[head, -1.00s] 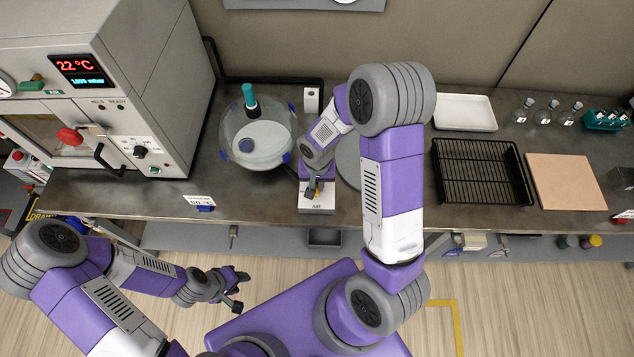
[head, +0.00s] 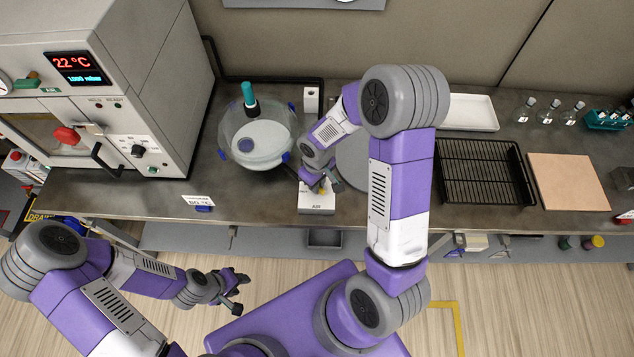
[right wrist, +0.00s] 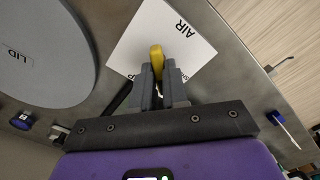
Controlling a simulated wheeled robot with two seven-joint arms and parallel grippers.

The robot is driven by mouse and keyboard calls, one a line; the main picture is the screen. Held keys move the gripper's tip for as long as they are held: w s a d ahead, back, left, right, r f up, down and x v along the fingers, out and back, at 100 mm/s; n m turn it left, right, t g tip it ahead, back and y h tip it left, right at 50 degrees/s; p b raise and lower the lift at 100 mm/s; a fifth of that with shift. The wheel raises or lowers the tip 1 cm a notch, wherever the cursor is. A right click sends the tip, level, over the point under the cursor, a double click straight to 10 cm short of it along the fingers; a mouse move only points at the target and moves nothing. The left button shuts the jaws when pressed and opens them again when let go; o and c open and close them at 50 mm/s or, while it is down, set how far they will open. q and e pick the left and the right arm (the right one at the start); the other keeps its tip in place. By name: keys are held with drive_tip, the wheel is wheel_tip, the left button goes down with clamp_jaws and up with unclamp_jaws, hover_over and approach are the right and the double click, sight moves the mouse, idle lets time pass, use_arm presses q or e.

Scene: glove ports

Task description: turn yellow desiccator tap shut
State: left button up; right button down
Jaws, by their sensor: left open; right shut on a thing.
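The yellow tap (right wrist: 156,56) sits on a white block (right wrist: 140,40) lettered AIR, with other lettering partly covered. In the head view the white block (head: 317,206) stands at the bench's front edge, and the tap is mostly hidden by my gripper. My right gripper (right wrist: 160,78) is shut on the yellow tap, whose rounded end shows beyond the fingertips. The right gripper (head: 319,187) also shows over the block in the head view. The glass desiccator (head: 260,138) with a teal knob stands left behind it. My left gripper (head: 236,290) is open and empty, low in front of the bench.
A grey disc marked LID (right wrist: 45,50) lies on the bench close to my right gripper. A grey oven (head: 110,80) stands at the left. A black wire rack (head: 482,172), a white tray (head: 470,113) and a tan board (head: 567,183) lie at the right.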

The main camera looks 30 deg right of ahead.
drive_tip(key=n, duration=0.3)
drive_tip(key=shift+n, duration=0.4)
drive_tip(key=shift+n+p, duration=0.5)
drive_tip(key=shift+n, duration=1.8)
drive_tip(key=c, duration=1.1)
unclamp_jaws()
drive_tip(key=shift+c, duration=0.2)
drive_tip(key=shift+r, duration=0.1)
wheel_tip(320, 180, up, 8)
drive_tip(key=shift+f+p, duration=0.25)
drive_tip(key=shift+p, duration=0.55)
